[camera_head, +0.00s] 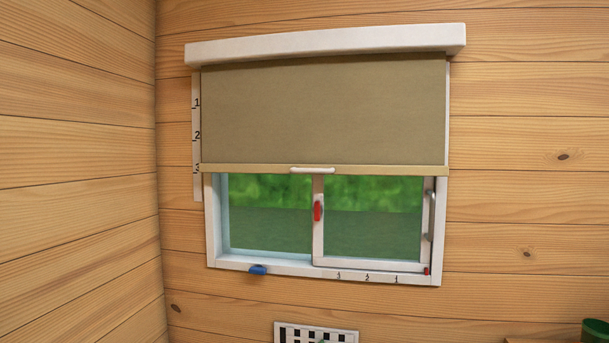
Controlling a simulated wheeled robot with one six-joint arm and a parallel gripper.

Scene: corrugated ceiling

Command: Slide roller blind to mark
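A beige roller blind (322,112) hangs from a white cassette (325,44) and covers the upper part of the window. Its pale bottom bar (250,168) carries a small white handle (312,170) near the middle. A white scale strip (197,135) runs down the left side with marks 1, 2 and 3 from top to bottom. The bottom bar's left end is level with about mark 3. My gripper is not in view.
Below the blind is a white-framed sliding window with a red latch (317,211), a grey handle (431,215) and a blue knob (258,269). Its sill has number marks. A checkered panel (315,333) and a green object (595,330) are at the bottom edge.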

